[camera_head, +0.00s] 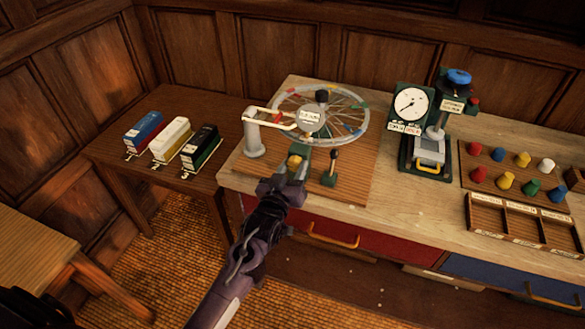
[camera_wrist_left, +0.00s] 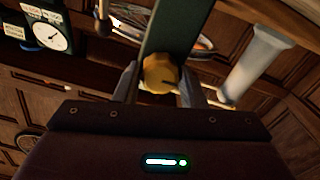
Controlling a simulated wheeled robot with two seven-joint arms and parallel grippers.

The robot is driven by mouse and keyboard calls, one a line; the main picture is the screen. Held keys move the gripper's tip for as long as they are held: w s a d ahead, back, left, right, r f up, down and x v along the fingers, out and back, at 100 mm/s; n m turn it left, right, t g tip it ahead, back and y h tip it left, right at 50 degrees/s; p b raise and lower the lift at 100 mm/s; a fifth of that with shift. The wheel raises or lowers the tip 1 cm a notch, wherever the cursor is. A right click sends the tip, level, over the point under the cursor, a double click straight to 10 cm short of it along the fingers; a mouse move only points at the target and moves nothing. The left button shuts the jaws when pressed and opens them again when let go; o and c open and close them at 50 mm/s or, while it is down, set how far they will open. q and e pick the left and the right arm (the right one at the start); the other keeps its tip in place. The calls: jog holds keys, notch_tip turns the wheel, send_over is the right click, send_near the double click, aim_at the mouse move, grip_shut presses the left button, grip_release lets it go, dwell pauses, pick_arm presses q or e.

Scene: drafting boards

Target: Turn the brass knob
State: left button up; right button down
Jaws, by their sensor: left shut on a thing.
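The brass knob (camera_head: 294,162) is a yellow, rounded knob on a dark green post (camera_head: 304,155) at the front of a wooden board on the workbench. My left gripper (camera_head: 289,175) reaches it from the front and is shut on it. In the left wrist view the knob (camera_wrist_left: 160,74) sits between the two grey fingers (camera_wrist_left: 159,85), with a dark line showing on its face. The fingers hide its sides. My right gripper does not show in the frames.
Behind are a spoked wheel (camera_head: 352,130) and a grey post (camera_head: 253,138). A dial device (camera_head: 411,104) stands to the right, then coloured pegs and a compartment tray (camera_head: 484,218). Model carriages (camera_head: 170,138) stand on the left table.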

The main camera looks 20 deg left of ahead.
pick_arm(q)
jog(key=o, duration=1)
jog(key=s+b, duration=0.2)
jog(key=s, duration=0.5)
jog(key=shift+s+a, duration=0.15)
jog(key=shift+s, duration=0.25)
jog(key=shift+f, duration=0.1)
